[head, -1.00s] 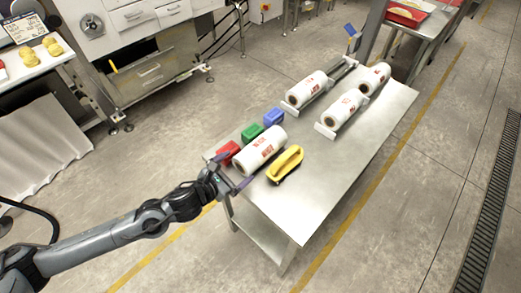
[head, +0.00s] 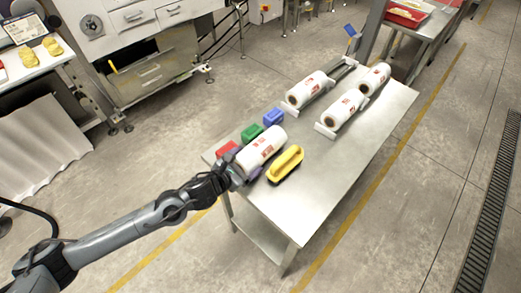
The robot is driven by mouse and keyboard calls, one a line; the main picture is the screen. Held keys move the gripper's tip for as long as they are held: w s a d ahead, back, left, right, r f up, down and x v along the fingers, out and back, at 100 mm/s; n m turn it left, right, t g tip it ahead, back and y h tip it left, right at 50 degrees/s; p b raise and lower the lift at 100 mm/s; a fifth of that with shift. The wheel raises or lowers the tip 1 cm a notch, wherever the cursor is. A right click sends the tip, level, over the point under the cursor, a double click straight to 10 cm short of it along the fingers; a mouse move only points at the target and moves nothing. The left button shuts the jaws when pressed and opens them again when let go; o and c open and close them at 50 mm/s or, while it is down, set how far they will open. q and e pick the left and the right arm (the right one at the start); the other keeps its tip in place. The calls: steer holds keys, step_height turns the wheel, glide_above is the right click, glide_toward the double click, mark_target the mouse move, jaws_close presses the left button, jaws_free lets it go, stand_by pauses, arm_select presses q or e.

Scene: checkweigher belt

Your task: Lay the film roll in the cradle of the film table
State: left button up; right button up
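A white film roll with red print (head: 261,147) lies on the near part of the steel film table (head: 325,180). My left gripper (head: 245,174) is at the near end of this roll, close to or touching it. Its fingers are small and partly hidden by the roll, so I cannot tell whether they grip it. Farther along the table, similar white rolls lie in pale holders: one at the left (head: 307,89), one nearer the middle (head: 344,109) and one at the right (head: 374,78). Which holder is the cradle is not clear. My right gripper is not in view.
A yellow-handled tool (head: 285,163) lies just right of the near roll. Red (head: 227,148), green (head: 251,133) and blue (head: 273,117) blocks line its left side. The table's middle and right side are clear.

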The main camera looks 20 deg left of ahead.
arm_select(q)
steer(key=shift+r, duration=0.1)
steer(key=c, duration=0.8)
steer(key=shift+r, duration=0.15)
steer(key=shift+r, duration=0.9)
step_height(320, 180, up, 2)
steer(key=shift+r+p, duration=0.25)
steer(key=shift+p, duration=0.25)
steer(key=s+d+r, duration=0.6)
steer(key=s+d, duration=0.1)
steer(key=s, duration=0.1)
glide_toward(245, 157)
step_height(245, 157, up, 4)
steer(key=w, duration=0.2)
steer(key=w+r+n+y+p, duration=0.1)
steer(key=r+p, duration=1.1)
steer(key=r, duration=0.4)
steer(key=w+r+n+y+p, duration=0.1)
steer(key=r+y+p, duration=0.1)
steer(key=r+p, duration=1.1)
steer(key=w+r+n+y+p, duration=0.1)
steer(key=r+n+p, duration=0.1)
steer(key=r+p, duration=1)
step_height(245, 157, up, 8)
steer(key=shift+a+r+t+y, duration=0.1)
steer(key=shift+a+t+y, duration=0.05)
steer(key=shift+t+y, duration=0.25)
